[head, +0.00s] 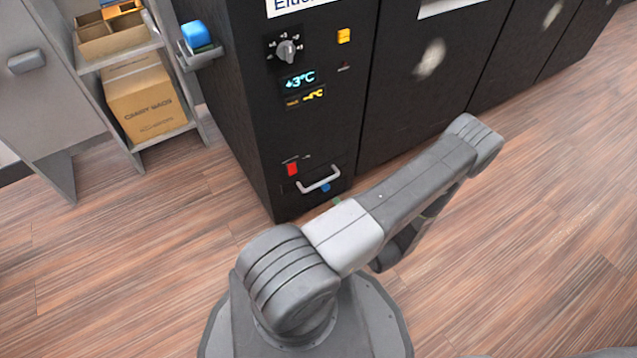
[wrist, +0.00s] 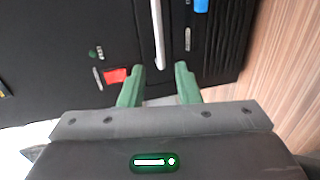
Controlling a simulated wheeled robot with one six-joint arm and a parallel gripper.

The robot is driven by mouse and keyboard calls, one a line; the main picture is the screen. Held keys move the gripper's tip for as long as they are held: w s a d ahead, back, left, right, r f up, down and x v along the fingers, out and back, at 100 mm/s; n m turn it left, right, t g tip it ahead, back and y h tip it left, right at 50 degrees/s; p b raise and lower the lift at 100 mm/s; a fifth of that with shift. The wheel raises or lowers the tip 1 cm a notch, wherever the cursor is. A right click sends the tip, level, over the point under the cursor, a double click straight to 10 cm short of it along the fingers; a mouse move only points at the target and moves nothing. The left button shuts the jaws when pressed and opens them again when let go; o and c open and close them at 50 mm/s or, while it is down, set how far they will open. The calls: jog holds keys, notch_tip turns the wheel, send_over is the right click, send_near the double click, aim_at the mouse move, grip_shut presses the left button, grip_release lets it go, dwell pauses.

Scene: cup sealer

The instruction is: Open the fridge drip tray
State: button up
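The drip tray front shows as a white bar handle (head: 319,180) low on the black fridge front (head: 262,120). In the wrist view the handle (wrist: 157,35) runs upright in the picture, and its lower end reaches about level with my fingertips. My gripper (wrist: 160,70) has two green fingers spread apart, with the handle's line passing between them. I cannot tell whether either finger touches it. In the head view my arm hides most of the gripper. The tray's edges are hard to make out against the black panel.
A red switch (head: 292,169) sits left of the handle and a blue piece (head: 326,187) just below it. A dial (head: 288,50) and temperature displays are higher up. A shelf (head: 125,52) with a cardboard box (head: 150,103) stands at left. The wooden floor (head: 120,240) in front is clear.

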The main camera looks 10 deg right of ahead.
aim_at(317, 184)
jog(key=b+x, duration=0.3)
jog(key=x, duration=1)
jog(key=shift+w+a, duration=0.1)
jog(key=shift+w, duration=0.05)
grip_shut()
